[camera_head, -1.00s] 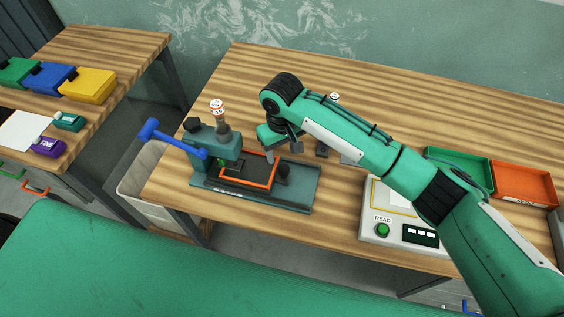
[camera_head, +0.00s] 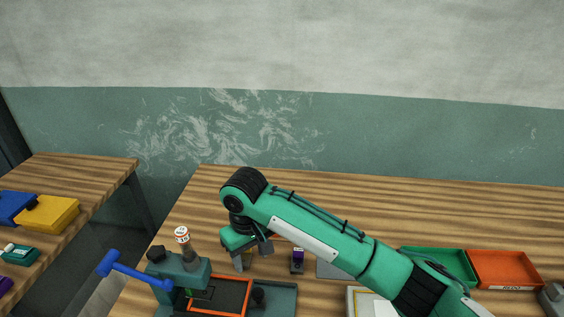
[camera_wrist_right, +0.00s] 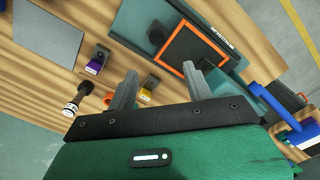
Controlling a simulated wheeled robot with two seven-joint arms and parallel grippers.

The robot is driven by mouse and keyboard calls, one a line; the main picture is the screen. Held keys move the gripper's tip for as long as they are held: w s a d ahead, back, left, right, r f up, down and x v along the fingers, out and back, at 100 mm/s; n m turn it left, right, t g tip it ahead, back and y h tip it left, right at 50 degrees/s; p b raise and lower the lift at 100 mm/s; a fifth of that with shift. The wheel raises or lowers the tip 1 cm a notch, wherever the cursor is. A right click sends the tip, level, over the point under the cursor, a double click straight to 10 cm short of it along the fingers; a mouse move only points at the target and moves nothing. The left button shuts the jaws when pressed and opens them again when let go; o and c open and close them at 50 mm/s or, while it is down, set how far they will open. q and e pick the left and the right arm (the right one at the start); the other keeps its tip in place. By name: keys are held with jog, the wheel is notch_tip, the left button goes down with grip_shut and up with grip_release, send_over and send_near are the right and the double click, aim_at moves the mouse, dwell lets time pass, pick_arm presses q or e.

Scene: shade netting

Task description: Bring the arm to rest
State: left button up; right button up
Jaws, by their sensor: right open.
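My right arm (camera_head: 320,240) is green and reaches in from the lower right over the wooden bench. My right gripper (camera_head: 245,260) points down behind the press, near its orange frame (camera_head: 247,295). In the right wrist view my right gripper (camera_wrist_right: 158,80) shows two grey fingers spread wide, with nothing held between them. Bench wood and a small black clip with a yellow label (camera_wrist_right: 148,88) show beyond the fingers. The orange frame (camera_wrist_right: 183,62) lies on the press base, apart from the fingers. My left gripper is in neither view.
A purple-labelled clip (camera_head: 298,257) stands right of the gripper. Green (camera_head: 440,262) and orange (camera_head: 505,268) trays lie at right. The bench's back strip is clear.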

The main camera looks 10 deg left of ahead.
jog(key=s+d+f+m+t+y, duration=0.1)
jog(key=s+d+f+m+y, duration=0.3)
jog(key=s+d+f, duration=0.65)
jog(key=s+d+f+m+t+h, duration=0.1)
jog(key=s+d+f+m+h, duration=0.15)
jog(key=s+d, duration=0.75)
jog(key=s+d+f+m+t+h, duration=0.1)
jog(key=s+d+f+t, duration=0.3)
jog(key=d, duration=1.2)
notch_tip(320, 180, down, 29)
jog(key=a+g, duration=0.1)
jog(key=g, duration=0.3)
jog(key=s+d+f, duration=0.1)
jog(key=s+f, duration=0.9)
jog(key=s+d+f+g, duration=0.1)
jog(key=s+d+f, duration=0.1)
jog(key=s+f, duration=0.8)
jog(key=shift+d+f+n, duration=0.15)
jog(key=shift+d+n, duration=0.1)
jog(key=shift+n, duration=0.2)
jog(key=shift+h, duration=0.25)
